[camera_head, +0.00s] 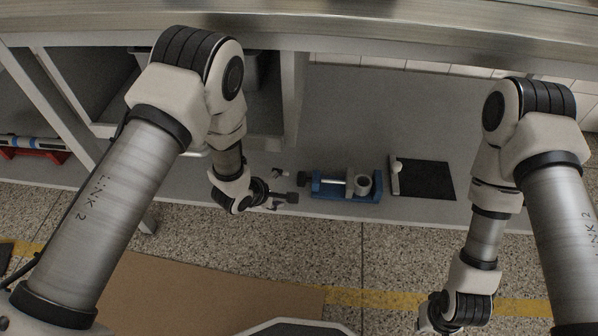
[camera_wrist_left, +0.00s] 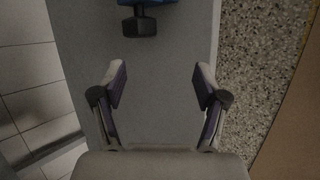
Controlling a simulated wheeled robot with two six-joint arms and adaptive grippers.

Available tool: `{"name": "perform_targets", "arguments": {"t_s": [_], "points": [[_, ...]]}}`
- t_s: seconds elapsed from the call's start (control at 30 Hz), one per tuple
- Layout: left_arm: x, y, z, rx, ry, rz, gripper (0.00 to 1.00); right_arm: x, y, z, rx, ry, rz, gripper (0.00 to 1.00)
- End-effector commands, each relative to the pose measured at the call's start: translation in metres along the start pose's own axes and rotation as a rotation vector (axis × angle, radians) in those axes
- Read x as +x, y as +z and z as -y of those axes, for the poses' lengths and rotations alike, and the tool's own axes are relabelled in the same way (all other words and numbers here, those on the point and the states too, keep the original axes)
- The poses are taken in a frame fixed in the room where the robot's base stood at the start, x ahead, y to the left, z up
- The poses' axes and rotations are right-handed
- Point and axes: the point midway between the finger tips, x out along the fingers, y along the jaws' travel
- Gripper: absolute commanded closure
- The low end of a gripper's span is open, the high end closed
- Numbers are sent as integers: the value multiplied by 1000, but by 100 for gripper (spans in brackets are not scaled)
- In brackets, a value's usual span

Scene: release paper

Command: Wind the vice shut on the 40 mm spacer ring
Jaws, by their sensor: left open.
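The vice (camera_head: 330,190) is a blue body on the grey shelf, with a bright bar along it and a grey jaw block (camera_head: 351,176). A light grey ring (camera_head: 363,184) stands at its right end, just right of that block; whether the jaw touches it I cannot tell. The vice's black handle (camera_head: 303,178) is at its left end and also shows in the left wrist view (camera_wrist_left: 139,26). My left gripper (camera_head: 281,190) is open and empty, left of the handle. In the left wrist view the handle lies ahead of my spread fingers (camera_wrist_left: 162,84), slightly left of centre, apart from them.
A black mat (camera_head: 428,180) with a pale upright piece (camera_head: 395,178) at its left edge lies right of the vice. The shelf's front edge runs close in front of the vice. A grey post (camera_head: 295,105) rises behind my left gripper. Bare shelf lies behind the vice.

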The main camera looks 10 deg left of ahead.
Motion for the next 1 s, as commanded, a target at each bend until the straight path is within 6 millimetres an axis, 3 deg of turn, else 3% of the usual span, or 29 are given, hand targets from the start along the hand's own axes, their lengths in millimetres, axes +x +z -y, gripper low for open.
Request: {"name": "perform_targets", "arguments": {"t_s": [0.03,0.1,0.5,0.83,0.87,1.0], "points": [[2,10,-16,-26,24,22,27,-4,0,0,0,0,0,100],[7,15,-25,-57,41,37,27,-2,0,0,0,0,0,100],[75,17,-25,-65,42,39,27,35,0,0,0,0,1,100],[83,18,-28,-65,40,37,27,37,0,0,0,0,0,100],[83,18,-28,-65,40,37,31,37,0,0,0,0,0,100],[83,18,-28,-65,40,37,80,37,0,0,0,0,0,100]]}}
